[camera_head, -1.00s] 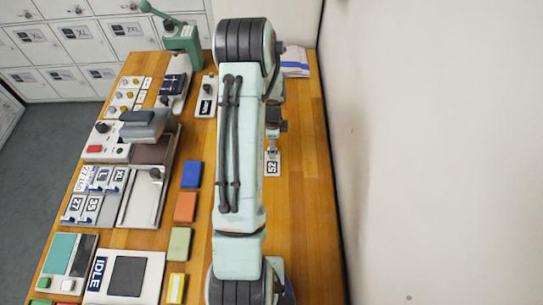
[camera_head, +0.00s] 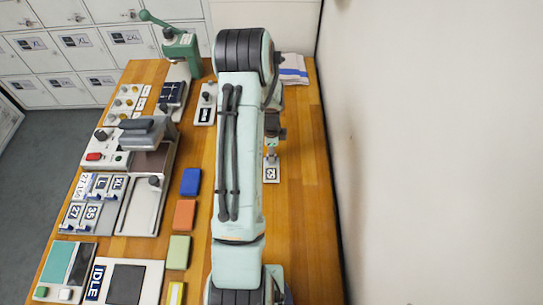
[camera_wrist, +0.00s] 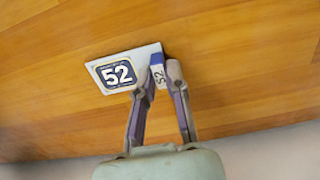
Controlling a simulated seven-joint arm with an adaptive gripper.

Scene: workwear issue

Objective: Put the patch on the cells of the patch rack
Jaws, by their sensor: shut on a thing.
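A white patch (camera_wrist: 116,72) with a dark-bordered 52 label shows in the wrist view, and a blue-topped upright tab with a small 52 rises at its edge. My gripper (camera_wrist: 163,72) is shut on this tab. In the head view the patch (camera_head: 271,173) is at the right part of the bench, and my arm hides much of the gripper. I cannot tell whether the patch touches the wood. What looks like the patch rack (camera_head: 103,222) is at the left of the bench, with several labelled patches such as 27, 35, L and XL in its cells.
Blue (camera_head: 191,181), orange (camera_head: 185,214) and green (camera_head: 178,251) blocks lie between the rack and my arm. A grey press-like device (camera_head: 150,130) and a green lever press (camera_head: 181,50) stand farther back. A wall (camera_head: 430,150) bounds the bench's right side.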

